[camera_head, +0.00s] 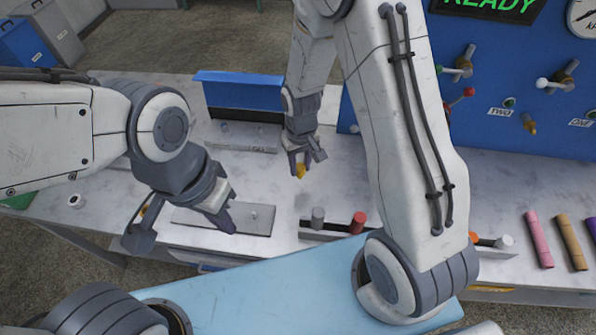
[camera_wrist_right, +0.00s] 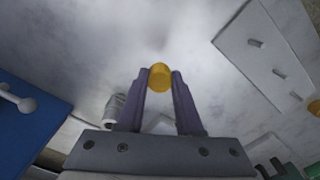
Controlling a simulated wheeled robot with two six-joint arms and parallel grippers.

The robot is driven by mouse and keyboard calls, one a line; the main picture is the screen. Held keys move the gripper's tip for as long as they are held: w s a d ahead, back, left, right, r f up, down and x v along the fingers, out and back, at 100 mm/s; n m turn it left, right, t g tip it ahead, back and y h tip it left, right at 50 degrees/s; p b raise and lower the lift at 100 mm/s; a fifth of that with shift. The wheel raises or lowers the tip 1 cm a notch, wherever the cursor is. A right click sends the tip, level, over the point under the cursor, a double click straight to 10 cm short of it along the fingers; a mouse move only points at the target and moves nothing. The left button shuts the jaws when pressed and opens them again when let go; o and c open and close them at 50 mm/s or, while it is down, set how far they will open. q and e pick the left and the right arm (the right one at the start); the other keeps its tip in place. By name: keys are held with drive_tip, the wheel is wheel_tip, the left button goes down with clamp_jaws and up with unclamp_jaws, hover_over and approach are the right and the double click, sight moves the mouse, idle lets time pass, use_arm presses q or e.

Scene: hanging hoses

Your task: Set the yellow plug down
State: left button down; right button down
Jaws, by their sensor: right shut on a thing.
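The yellow plug (camera_head: 300,171) is between the fingertips of my right gripper (camera_head: 302,160), over the bare middle of the workbench. In the right wrist view the plug (camera_wrist_right: 160,77) shows as a rounded yellow end, with a purple-grey finger on each side. My right gripper is shut on it. I cannot tell whether the plug touches the bench top. My left gripper (camera_head: 180,226) is open, its fingers spread, above the left part of the bench by a grey plate. A small orange spot shows beside it; what it is I cannot tell.
A low rack holds a grey plug (camera_head: 318,217) and a red plug (camera_head: 358,222). The grey plate (camera_head: 253,217) has a short peg. A blue panel (camera_head: 540,150) with levers stands behind at right. Pink (camera_head: 539,240) and tan (camera_head: 571,242) cylinders lie at far right.

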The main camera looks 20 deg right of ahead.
sight(298, 175)
drive_tip(key=shift+w+a+f, duration=0.15)
drive_tip(key=shift+a+f, duration=0.05)
drive_tip(key=shift+a, duration=0.05)
wheel_tip(298, 175, down, 4)
drive_tip(key=shift+r+p, duration=0.15)
drive_tip(key=shift+p, duration=0.35)
drive_tip(key=shift+f, duration=0.2)
drive_tip(key=shift+f, duration=0.2)
drive_tip(key=c, duration=0.6)
unclamp_jaws()
drive_tip(key=shift+r, duration=0.1)
